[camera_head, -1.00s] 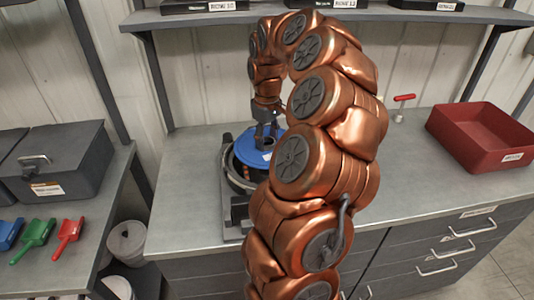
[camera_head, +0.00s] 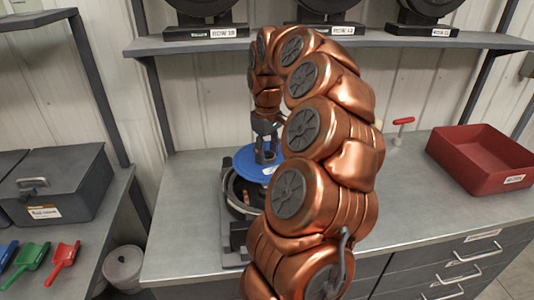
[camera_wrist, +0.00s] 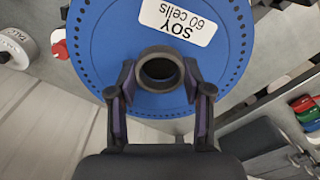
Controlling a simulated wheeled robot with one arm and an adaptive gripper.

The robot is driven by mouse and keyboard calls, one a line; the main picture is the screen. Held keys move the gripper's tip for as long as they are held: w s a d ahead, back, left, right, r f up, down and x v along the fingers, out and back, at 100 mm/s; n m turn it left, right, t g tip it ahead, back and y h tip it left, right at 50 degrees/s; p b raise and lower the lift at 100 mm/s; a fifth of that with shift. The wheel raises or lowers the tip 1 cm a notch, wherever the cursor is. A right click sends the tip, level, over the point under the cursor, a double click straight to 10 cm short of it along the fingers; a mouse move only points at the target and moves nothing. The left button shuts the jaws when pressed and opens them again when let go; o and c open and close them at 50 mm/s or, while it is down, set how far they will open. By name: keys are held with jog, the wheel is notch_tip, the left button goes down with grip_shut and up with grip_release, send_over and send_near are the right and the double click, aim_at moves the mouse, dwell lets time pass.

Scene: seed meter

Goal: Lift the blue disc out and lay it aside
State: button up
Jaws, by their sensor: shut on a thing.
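The blue disc (camera_head: 248,164) has a ring of small holes and a white label reading "SOY 60 cells" in the wrist view (camera_wrist: 186,68). My gripper (camera_head: 266,157) is shut on the disc's raised grey hub, with one finger on each side of it in the wrist view (camera_wrist: 160,97). The disc appears raised over the dark round seed meter housing (camera_head: 233,199) on the counter. The dark inside of the housing shows under the disc's near edge. My arm hides the right side of the disc and housing.
A red bin (camera_head: 478,180) stands at the counter's right, near a red T-handled tool (camera_head: 403,121). The counter (camera_head: 180,210) is clear left of the housing. A grey case (camera_head: 60,185) and coloured scoops (camera_head: 62,258) are on the left bench. A shelf (camera_head: 380,42) runs behind.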

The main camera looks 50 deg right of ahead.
notch_tip(320, 180, up, 6)
jog(key=p, duration=0.2)
jog(key=shift+r, duration=0.2)
dwell(1.0)
